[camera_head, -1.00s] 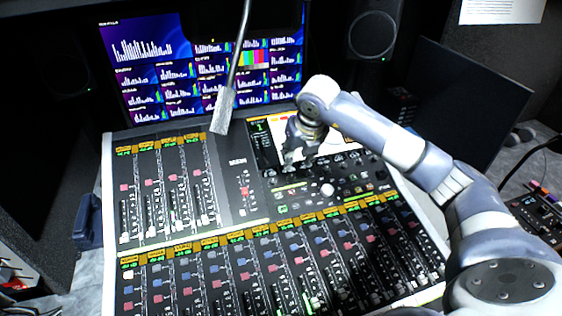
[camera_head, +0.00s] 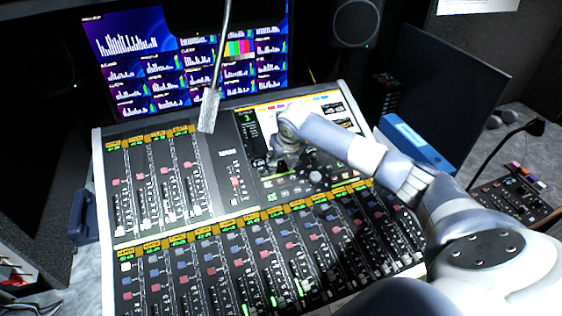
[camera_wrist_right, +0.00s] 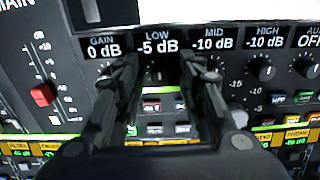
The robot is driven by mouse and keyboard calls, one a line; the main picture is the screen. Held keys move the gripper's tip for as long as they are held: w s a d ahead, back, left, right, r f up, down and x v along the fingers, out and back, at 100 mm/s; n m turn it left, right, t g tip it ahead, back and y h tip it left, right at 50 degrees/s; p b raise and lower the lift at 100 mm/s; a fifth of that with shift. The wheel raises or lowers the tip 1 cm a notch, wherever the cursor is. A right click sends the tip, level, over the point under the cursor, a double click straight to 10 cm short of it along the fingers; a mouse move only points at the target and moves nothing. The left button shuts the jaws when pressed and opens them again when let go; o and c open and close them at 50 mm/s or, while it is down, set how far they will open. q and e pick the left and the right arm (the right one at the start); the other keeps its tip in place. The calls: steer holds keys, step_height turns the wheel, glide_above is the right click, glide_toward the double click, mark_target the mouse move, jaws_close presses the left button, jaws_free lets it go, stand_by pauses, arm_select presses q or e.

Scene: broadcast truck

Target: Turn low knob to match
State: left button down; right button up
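The low knob sits under the "LOW -5 dB" readout (camera_wrist_right: 157,40) in the right wrist view, and is dark and hard to make out between my fingers. My right gripper (camera_wrist_right: 159,65) has its two fingers apart, one on each side of the LOW column. I cannot tell whether they touch the knob. In the head view my right gripper (camera_head: 281,163) is low over the upper right part of the mixing console (camera_head: 218,150), partly hidden by its arm. My left gripper is not in view.
A red fader (camera_wrist_right: 42,94) is at the left. A gooseneck microphone (camera_head: 209,110) hangs above the console. Monitors (camera_head: 185,60) and a speaker (camera_head: 357,22) stand behind.

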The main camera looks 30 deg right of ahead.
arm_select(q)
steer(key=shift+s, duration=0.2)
arm_select(e)
steer(key=shift+c, duration=0.2)
jaws_close()
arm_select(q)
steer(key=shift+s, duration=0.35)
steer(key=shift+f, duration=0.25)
arm_select(e)
steer(key=n+b, duration=0.2)
steer(key=shift+f+b, duration=0.1)
steer(key=shift+b, duration=0.2)
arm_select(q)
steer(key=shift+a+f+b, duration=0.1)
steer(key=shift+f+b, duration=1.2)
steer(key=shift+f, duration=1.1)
arm_select(e)
steer(key=shift+n, duration=1.8)
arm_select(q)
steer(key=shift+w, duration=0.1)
arm_select(e)
steer(key=shift+o, duration=0.2)
jaws_free()
